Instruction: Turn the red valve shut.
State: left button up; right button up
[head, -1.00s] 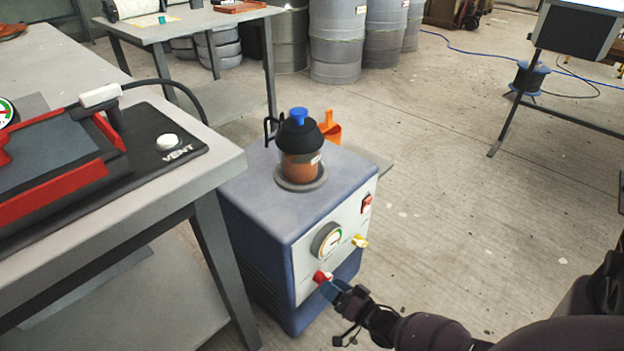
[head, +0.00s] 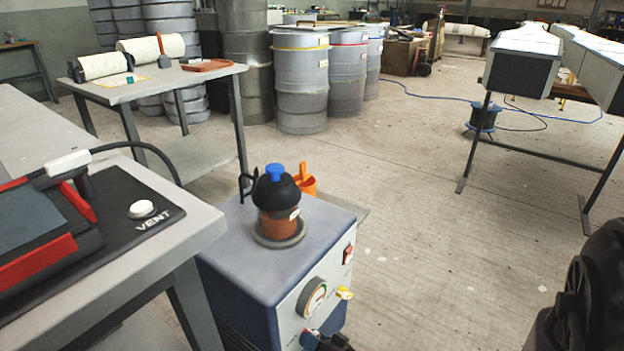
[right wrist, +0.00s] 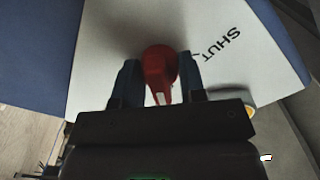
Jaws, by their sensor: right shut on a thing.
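The red valve (right wrist: 160,66) is on the pale front panel of the blue pump unit (head: 262,240). In the right wrist view its handle, with a white mark, points down the picture. The printed word SHUT (right wrist: 221,44) and a small tick are to its upper right. My right gripper (right wrist: 159,72) is shut on the valve, with one dark blue finger on each side of it. In the head view this gripper (head: 312,335) is at the bottom edge, and the valve is mostly hidden there. My left gripper is out of view.
A gauge (head: 312,299), a yellow knob (head: 344,293) and a red switch (head: 348,254) are on the same panel. A jar with a black lid (head: 277,205) stands on top. A grey bench (head: 190,243) is close at left.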

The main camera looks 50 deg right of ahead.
jog(key=shift+n, duration=0.3)
jog(key=n, duration=0.3)
jog(key=shift+a+n, duration=0.1)
jog(key=shift+n, duration=0.2)
jog(key=n, duration=0.4)
jog(key=shift+n, duration=0.3)
jog(key=n, duration=0.4)
jog(key=shift+n, duration=0.3)
jog(key=n, duration=0.3)
jog(key=shift+n, duration=0.7)
